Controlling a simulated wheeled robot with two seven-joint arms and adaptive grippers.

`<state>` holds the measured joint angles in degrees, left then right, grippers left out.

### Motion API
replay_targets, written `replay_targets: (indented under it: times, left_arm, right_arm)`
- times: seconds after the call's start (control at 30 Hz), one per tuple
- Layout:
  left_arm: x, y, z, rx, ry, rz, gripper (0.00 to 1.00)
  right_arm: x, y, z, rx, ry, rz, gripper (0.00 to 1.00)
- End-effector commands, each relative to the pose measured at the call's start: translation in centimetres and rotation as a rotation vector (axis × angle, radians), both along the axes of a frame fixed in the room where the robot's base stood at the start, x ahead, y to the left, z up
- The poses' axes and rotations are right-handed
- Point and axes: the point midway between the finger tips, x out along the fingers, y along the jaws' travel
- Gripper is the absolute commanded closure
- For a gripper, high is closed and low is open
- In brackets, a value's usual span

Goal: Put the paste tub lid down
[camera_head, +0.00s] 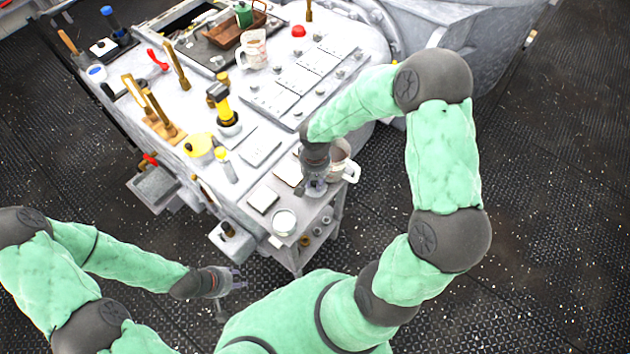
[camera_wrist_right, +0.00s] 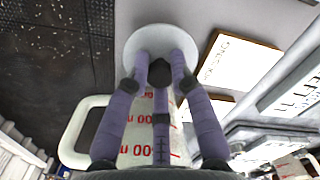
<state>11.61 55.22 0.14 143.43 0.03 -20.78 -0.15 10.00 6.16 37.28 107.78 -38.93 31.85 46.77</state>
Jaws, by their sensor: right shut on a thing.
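In the head view the gripper largely hides the lid. I cannot tell whether the lid touches the surface below. A pale round tub (camera_head: 285,221) stands near the front corner, left of and nearer than my right gripper. My left gripper (camera_head: 236,280) is open and empty, off the deck's front edge.
A jug (camera_head: 340,165) with a handle and red markings (camera_wrist_right: 140,150) stands close beside my right gripper. Flat pads (camera_head: 262,200) lie to its left. The deck's edge is near.

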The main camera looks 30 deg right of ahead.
Motion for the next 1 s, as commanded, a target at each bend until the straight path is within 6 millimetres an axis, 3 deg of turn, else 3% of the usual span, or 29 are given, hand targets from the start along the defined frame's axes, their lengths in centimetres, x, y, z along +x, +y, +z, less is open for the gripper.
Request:
replay_targets:
  times: [0.63,0.67,0.7,1.0]
  left_arm:
    - [0.0,0.0,-1.3,0.000,0.000,0.000,0.60]
    - [0.0,0.0,-1.3,0.000,0.000,0.000,0.60]
    - [0.0,0.0,-1.3,0.000,0.000,0.000,0.60]
    - [0.0,0.0,-1.3,0.000,0.000,0.000,0.60]
  right_arm:
    - [0.0,0.0,-1.2,0.000,0.001,0.001,1.00]
    - [0.0,0.0,-1.2,0.000,0.001,0.001,0.71]
    - [-0.1,0.0,-1.2,0.000,0.001,0.001,0.67]
    - [-0.1,0.0,-1.2,0.000,0.003,0.001,0.67]
